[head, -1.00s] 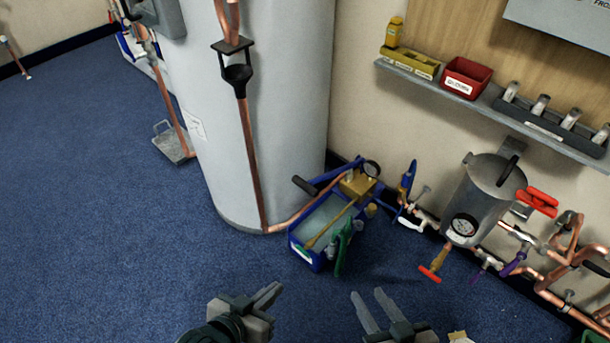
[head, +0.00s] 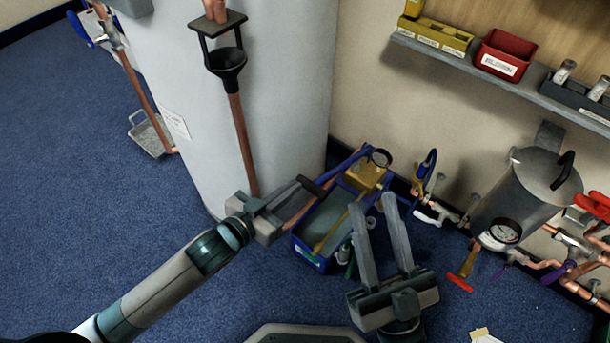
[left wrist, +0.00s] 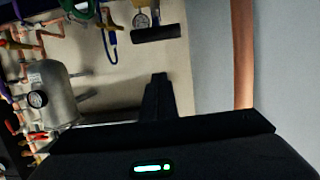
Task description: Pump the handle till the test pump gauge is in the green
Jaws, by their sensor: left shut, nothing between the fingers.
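The test pump is a blue open tank (head: 308,256) with a brass block (head: 366,174) at its far end. Its small round gauge (head: 380,158) is too small to read; it also shows in the left wrist view (left wrist: 142,19). The blue pump lever ends in a black handle grip (head: 309,186), seen whole in the left wrist view (left wrist: 156,34). My left gripper (head: 306,190) is shut and empty, its fingertips close to the grip; the wrist view shows a gap between them. My right gripper (head: 376,204) is open and empty, covering part of the pump's right side.
A large pale cylinder (head: 270,90) with a copper pipe (head: 241,140) stands beside the pump. A grey vessel with its own gauge (head: 503,232) and copper pipework are at the right. A wall shelf (head: 480,70) holds bins.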

